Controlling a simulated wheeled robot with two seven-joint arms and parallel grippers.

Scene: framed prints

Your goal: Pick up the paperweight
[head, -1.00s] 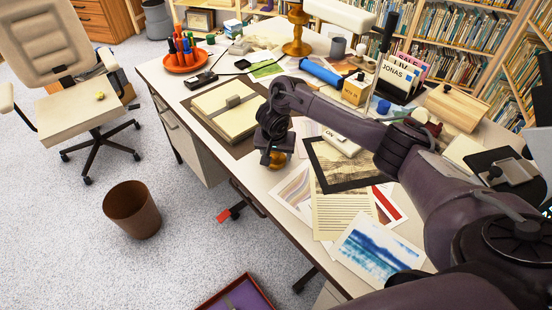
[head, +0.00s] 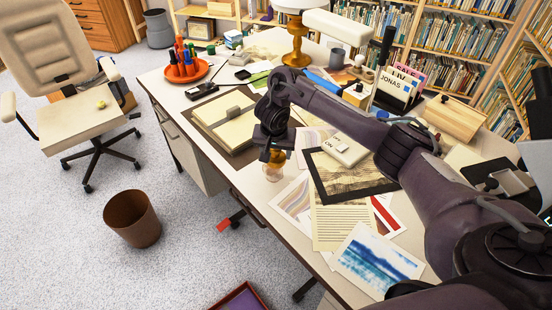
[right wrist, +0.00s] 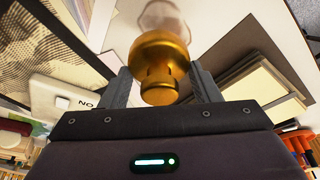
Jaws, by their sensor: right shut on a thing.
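The paperweight (head: 274,160) is a small brass-gold, rounded piece. My right gripper (head: 272,151) is shut on it, pointing down over the front part of the desk. In the right wrist view the paperweight (right wrist: 161,66) sits between the two grey fingers of my right gripper (right wrist: 160,88), its ridged gold body toward the camera. A pale, glassy-looking part shows at its far end. The head view does not clearly show how much gap there is between paperweight and desktop. My left gripper is not in view.
Left of the gripper lies a desk pad with cream paper (head: 232,132). Right of it are a dark-framed print (head: 345,180), a white box (head: 345,148), a typed sheet (head: 340,228) and a blue print (head: 377,258). A brass lamp (head: 297,45) stands behind. The desk's front edge is close.

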